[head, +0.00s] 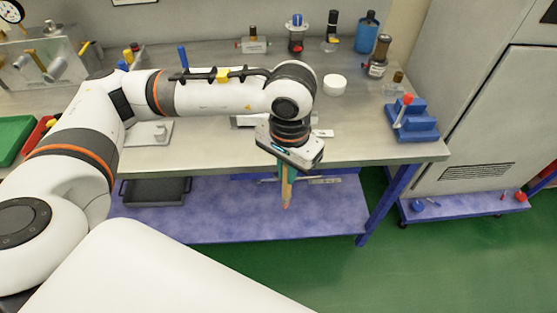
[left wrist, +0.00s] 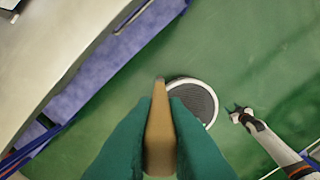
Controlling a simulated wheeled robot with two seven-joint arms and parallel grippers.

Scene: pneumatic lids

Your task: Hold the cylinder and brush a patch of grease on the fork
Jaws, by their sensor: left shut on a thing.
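My left gripper (head: 287,185) hangs in front of the table's front edge, pointing down over the lower shelf. Its green fingers (left wrist: 160,135) are shut on a tan, flat-sided handle (left wrist: 159,125), perhaps the brush's. A pinkish tip shows below the fingers in the head view. A pale metal piece (head: 245,121), possibly part of the cylinder, lies on the table, partly hidden behind my left wrist. A white round tub (head: 334,86) stands behind the arm. I cannot make out the fork or a grease patch. My right gripper (left wrist: 239,114) shows small and dark over the floor.
A blue stepped block (head: 412,123) with a red-knobbed rod stands at the table's right end. Several bottles and fittings, including a blue bottle (head: 367,32), line the back. A dark tray (head: 156,191) lies on the lower shelf (head: 225,226). The green floor in front is open.

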